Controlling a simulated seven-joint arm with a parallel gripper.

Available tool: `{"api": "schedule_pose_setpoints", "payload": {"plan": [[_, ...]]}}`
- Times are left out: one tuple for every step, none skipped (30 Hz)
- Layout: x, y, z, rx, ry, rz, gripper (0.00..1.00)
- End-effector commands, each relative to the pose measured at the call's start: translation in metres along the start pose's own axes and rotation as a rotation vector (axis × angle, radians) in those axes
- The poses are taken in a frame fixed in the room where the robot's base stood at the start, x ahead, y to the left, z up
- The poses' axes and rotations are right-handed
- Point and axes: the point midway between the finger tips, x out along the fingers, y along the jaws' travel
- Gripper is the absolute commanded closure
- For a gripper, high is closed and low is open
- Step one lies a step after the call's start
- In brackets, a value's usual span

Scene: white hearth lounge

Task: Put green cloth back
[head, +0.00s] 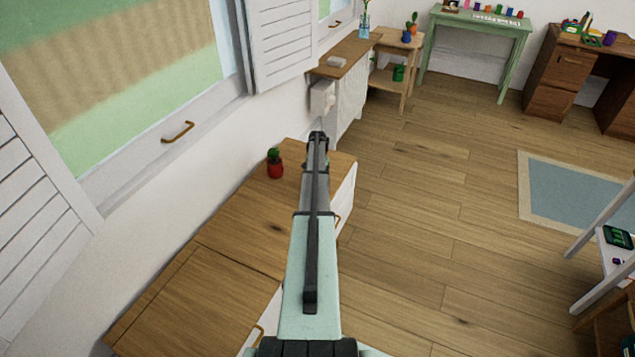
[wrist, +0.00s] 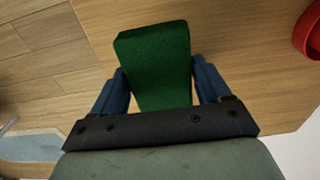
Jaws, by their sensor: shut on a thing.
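The green cloth (wrist: 155,55) is a dark green, folded-looking block in the wrist view. My gripper (wrist: 160,85) has its blue fingers on either side of it and is shut on it. The cloth is over the wooden top of a white cabinet (wrist: 230,35), near its edge; I cannot tell whether it touches the wood.
A red pot with a cactus (head: 275,165) stands on the cabinet top, left of my arm; a red rim (wrist: 308,32) shows at the wrist view's upper right. A white wall with a window is on the left. Wooden floor (head: 430,200) to the right is open.

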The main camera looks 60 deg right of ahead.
Motion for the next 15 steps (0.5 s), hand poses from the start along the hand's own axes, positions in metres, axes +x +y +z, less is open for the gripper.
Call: {"api": "schedule_pose_setpoints", "payload": {"plan": [[0.005,0.0,0.0,0.0,0.0,0.0,0.52],[0.008,0.0,0.0,0.0,0.0,0.0,0.52],[0.013,0.0,0.0,0.0,-0.001,0.0,0.52],[0.017,0.0,0.0,0.0,-0.001,0.0,0.52],[0.021,0.0,0.0,0.0,-0.001,0.001,0.52],[0.026,0.0,0.0,0.0,-0.002,0.001,0.52],[0.029,0.0,0.0,0.0,-0.001,0.001,0.52],[0.032,0.0,0.0,0.0,-0.001,0.0,0.52],[0.033,0.0,0.0,0.0,0.0,0.0,0.52],[0.034,0.0,0.0,0.0,0.0,0.0,0.52],[0.034,0.0,0.0,0.0,0.0,0.0,0.52],[0.034,0.0,0.0,0.0,0.0,0.0,0.52],[0.034,0.0,0.0,0.0,0.0,0.0,0.52],[0.034,0.0,0.0,0.0,0.0,0.0,0.52],[0.034,0.0,0.0,0.0,0.0,0.0,0.52]]}}
